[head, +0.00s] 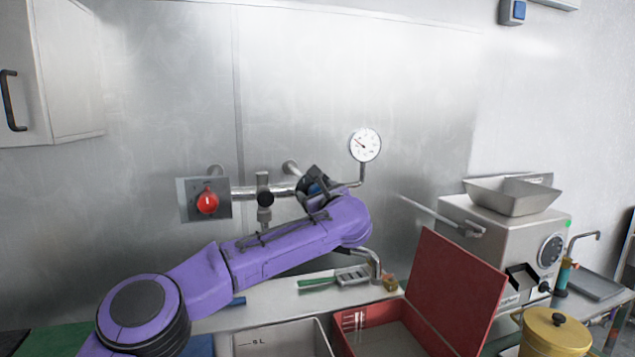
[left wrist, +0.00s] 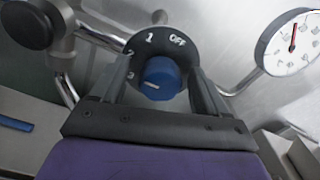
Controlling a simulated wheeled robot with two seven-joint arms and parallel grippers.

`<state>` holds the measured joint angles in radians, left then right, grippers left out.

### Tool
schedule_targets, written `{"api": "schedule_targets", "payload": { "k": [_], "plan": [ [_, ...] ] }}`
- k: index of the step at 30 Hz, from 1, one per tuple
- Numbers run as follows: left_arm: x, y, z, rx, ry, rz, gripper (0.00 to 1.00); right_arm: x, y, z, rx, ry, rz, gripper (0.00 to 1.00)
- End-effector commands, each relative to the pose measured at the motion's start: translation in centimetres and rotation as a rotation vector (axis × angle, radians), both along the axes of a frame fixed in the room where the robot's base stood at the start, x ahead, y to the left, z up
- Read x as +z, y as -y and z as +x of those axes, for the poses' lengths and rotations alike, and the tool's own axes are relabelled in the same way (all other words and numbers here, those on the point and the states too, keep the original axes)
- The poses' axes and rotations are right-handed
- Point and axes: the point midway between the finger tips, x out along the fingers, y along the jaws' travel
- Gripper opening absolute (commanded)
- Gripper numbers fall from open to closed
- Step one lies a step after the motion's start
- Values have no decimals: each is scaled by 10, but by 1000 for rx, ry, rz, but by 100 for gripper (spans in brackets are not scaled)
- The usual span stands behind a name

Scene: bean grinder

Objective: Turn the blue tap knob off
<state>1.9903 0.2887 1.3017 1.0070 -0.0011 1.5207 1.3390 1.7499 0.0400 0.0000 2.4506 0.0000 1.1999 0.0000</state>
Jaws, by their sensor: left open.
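The blue tap knob (left wrist: 160,78) sits in a dark round dial (left wrist: 196,52) marked OFF, 1 and further numbers in the left wrist view. The white line on the knob points left, away from OFF at the top right. My left gripper (left wrist: 161,86) is open, with one finger on each side of the knob; I cannot tell whether they touch it. In the head view my left gripper (head: 316,186) is at the wall pipe, and a bit of blue shows there, with the dial largely hidden. My right gripper is not in view.
A gauge (head: 365,145) stands on the pipe to the right. A black valve knob (head: 265,199) and a red knob (head: 207,202) are to the left. Below are a sink (head: 318,325), a red open box (head: 455,290) and a counter. A grinder machine (head: 505,235) stands right.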

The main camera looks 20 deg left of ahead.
Motion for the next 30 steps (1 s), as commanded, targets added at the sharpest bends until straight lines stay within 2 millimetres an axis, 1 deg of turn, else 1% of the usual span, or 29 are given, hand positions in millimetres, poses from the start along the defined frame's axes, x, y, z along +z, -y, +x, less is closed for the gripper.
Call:
{"api": "schedule_targets", "payload": {
  "k": [1,3,10,11,12,15,23,30],
  "plan": [
    [1,-2,4,1,-2,0,75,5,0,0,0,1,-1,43],
    [-1,-4,7,0,-2,0,75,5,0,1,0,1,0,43],
    [-2,-6,7,1,0,0,75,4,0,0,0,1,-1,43],
    [-2,-6,7,1,0,0,65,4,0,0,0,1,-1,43],
    [-2,-6,7,1,0,0,52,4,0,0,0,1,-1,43],
    [-2,-6,7,2,-1,0,24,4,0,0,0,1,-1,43],
    [-2,-6,7,2,-9,12,24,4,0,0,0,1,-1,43],
    [-1,-5,7,0,-62,93,24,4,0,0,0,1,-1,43]
  ]
}}
